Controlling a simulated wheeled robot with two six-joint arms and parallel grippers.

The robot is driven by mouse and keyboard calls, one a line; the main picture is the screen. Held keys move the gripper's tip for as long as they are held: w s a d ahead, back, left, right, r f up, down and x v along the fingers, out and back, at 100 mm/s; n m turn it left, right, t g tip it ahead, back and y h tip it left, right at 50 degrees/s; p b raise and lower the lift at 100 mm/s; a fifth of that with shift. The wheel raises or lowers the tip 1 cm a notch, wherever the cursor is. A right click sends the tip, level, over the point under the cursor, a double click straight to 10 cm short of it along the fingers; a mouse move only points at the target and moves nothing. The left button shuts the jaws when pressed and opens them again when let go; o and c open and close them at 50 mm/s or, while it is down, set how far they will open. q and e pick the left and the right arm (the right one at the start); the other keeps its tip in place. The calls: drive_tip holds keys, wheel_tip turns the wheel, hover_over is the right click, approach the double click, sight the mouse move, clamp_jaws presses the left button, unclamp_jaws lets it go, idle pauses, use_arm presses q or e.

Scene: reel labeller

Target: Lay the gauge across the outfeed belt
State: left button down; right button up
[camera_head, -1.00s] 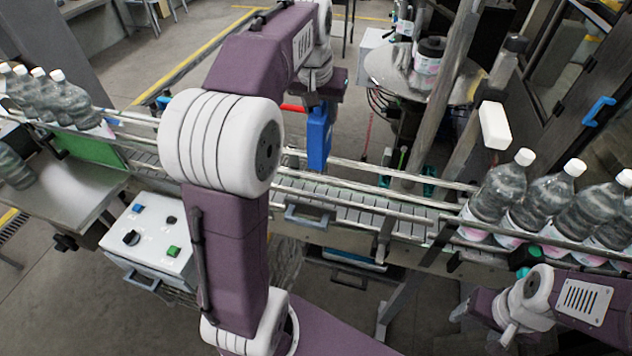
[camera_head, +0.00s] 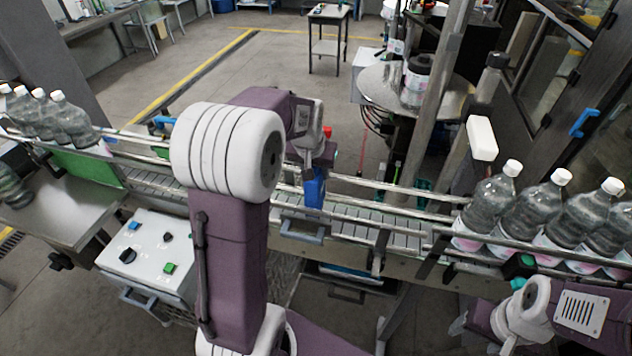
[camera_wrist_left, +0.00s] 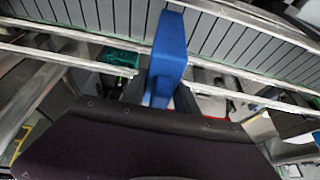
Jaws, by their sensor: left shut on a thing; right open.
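The gauge is a blue bar (camera_head: 315,190), hanging below my left gripper (camera_head: 312,168) at the outfeed belt (camera_head: 348,213). In the left wrist view the gauge (camera_wrist_left: 171,48) lies between the dark fingers of my left gripper (camera_wrist_left: 160,92), which is shut on it. There its far end overlaps the grey belt slats (camera_wrist_left: 225,38) and crosses one rail. I cannot tell whether it touches the belt. My left forearm hides part of the belt in the head view. My right gripper (camera_head: 485,328) is low at the right, open and apart from the gauge, only partly clear.
Metal guide rails (camera_head: 375,187) run along both sides of the belt. Several filled bottles (camera_head: 545,210) stand on the belt at the right, and more (camera_head: 62,118) at the far left. A white control box (camera_head: 150,257) is in front. A post (camera_head: 432,100) rises behind the belt.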

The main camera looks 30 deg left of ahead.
use_arm(q)
wheel_tip(320, 180, down, 5)
drive_tip(key=shift+w+a+r+p, duration=0.1)
drive_tip(key=shift+w+a+p, duration=0.05)
drive_tip(key=shift+p, duration=0.15)
drive_tip(key=c, duration=0.9)
unclamp_jaws()
drive_tip(key=b+v, duration=0.1)
drive_tip(key=v, duration=1.1)
drive_tip(key=shift+b, duration=0.35)
